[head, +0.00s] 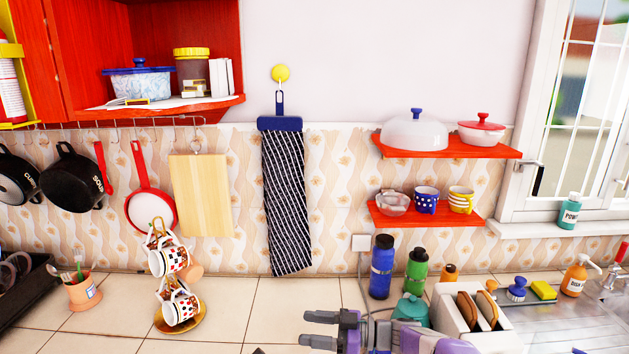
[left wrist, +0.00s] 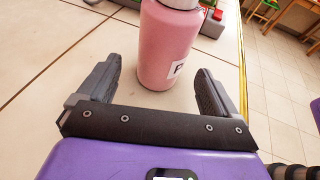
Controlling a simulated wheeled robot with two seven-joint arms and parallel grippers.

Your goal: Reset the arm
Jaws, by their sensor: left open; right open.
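My right gripper (head: 316,328) is low in the middle of the head view, over the tiled counter. Its two fingers point left, and they are apart with nothing between them. My left gripper (left wrist: 158,75) shows in the left wrist view with its fingers spread. A pink bottle (left wrist: 168,42) with a white label stands upright on the counter, just beyond and between the fingertips. A gap shows on both sides of it, and its top is cut off. Black pans (head: 72,178) and a red-handled pan (head: 151,207) hang on hooks from the rail at the left.
A mug stand (head: 180,324) stands left of my right gripper. A blue bottle (head: 381,270), a green bottle (head: 416,272) and a toaster (head: 465,314) are close to its right. A cutting board (head: 200,196) and a striped towel (head: 286,200) hang behind. The counter between is clear.

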